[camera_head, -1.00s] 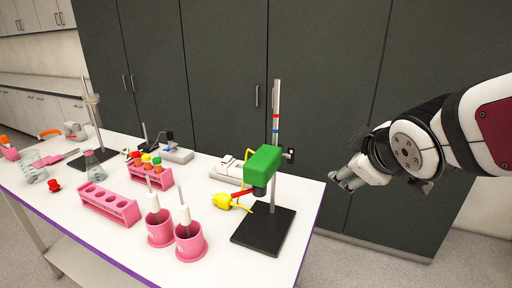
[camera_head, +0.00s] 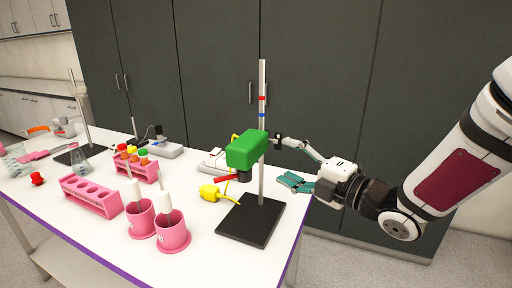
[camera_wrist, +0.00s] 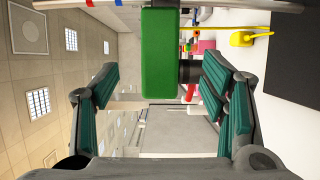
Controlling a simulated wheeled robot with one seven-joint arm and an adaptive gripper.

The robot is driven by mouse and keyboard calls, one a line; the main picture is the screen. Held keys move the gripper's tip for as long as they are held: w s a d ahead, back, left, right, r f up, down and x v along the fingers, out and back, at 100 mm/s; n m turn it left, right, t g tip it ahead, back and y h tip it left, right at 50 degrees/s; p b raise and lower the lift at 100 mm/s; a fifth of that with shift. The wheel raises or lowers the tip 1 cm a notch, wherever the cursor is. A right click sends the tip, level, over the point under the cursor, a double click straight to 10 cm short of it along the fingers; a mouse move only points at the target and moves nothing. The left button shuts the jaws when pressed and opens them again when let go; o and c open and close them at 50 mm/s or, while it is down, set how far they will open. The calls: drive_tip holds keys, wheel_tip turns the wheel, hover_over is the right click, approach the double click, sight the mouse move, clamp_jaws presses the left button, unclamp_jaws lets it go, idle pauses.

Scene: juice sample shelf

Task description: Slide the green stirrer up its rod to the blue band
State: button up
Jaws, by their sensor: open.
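The green stirrer (camera_head: 247,149) is a box-shaped head clamped on an upright metal rod (camera_head: 262,185), which rises from a black base (camera_head: 250,220). The blue band (camera_head: 262,115) is on the rod a little above the stirrer. A red band (camera_head: 262,98) is above the blue one. My gripper (camera_head: 284,161) is open just right of the stirrer, with its fingers pointing at it. In the wrist view the green stirrer (camera_wrist: 160,52) lies between my two teal-padded fingers, with gaps on both sides. Whether the fingertips reach past its near face is unclear.
A yellow object (camera_head: 209,193) sits on the table left of the base. Two pink cups (camera_head: 172,238) with white-handled tools and pink tube racks (camera_head: 92,198) stand further left. The table's right edge is beneath my arm. Dark cabinets (camera_head: 320,60) stand behind.

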sight(252, 145)
drive_tip(key=x, duration=1.2)
drive_tip(key=shift+w+a, duration=0.25)
drive_tip(key=shift+w, duration=0.05)
